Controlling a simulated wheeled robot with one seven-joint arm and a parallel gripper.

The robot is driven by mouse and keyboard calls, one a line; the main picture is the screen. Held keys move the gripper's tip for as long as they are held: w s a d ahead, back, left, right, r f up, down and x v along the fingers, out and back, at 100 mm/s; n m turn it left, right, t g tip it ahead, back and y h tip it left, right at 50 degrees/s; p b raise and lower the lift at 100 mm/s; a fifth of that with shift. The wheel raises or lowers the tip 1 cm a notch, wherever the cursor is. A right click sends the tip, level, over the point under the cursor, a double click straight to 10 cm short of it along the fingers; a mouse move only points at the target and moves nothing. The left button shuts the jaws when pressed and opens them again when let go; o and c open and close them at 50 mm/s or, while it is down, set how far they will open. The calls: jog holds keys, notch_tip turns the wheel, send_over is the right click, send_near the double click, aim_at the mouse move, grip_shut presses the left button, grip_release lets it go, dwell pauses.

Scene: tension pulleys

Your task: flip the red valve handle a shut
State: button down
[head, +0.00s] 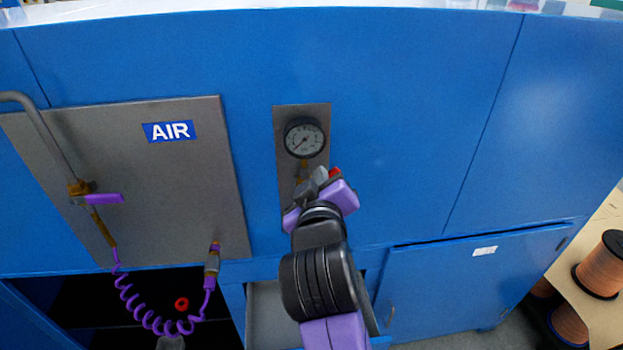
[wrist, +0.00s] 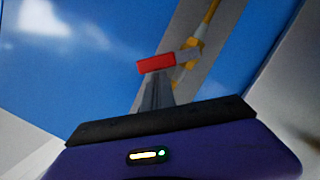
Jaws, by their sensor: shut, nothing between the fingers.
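The red valve handle (wrist: 156,63) shows in the wrist view just beyond my fingertips, attached to a brass valve (wrist: 190,60) on a pipe against a grey plate. In the head view a small piece of the red handle (head: 335,172) shows beside my gripper (head: 318,178), below the round gauge. My gripper (wrist: 157,82) is shut with nothing between its fingers, and its tips are at or very near the handle's lower edge; I cannot tell whether they touch. My gripper and wrist hide most of the valve in the head view.
A gauge (head: 304,138) is mounted on a grey plate above the valve. At left, an AIR panel (head: 190,215) carries a purple-handled valve (head: 103,198) and a coiled purple hose (head: 150,318). Below are an open drawer (head: 268,315) and a blue cabinet door (head: 465,285).

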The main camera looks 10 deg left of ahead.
jog(key=shift+w+d+f+m+g+y, duration=0.15)
jog(key=shift+d+f+m+y, duration=0.3)
jog(key=shift+m, duration=0.6)
jog(key=shift+w+d+f+m+g+y, duration=0.1)
jog(key=shift+d+f+m+g+y, duration=0.15)
jog(key=shift+d+f+m, duration=0.55)
jog(key=shift+w+d+f+m+g+y, duration=0.15)
jog(key=shift+d+f+m+y, duration=0.2)
jog(key=shift+m, duration=0.9)
jog(key=s+d+r, duration=0.2)
jog(key=s+r, duration=0.4)
jog(key=s, duration=0.3)
jog(key=shift+s+d+r+p, duration=0.15)
jog(key=shift+d+r+p, duration=0.2)
jog(key=shift+p, duration=0.1)
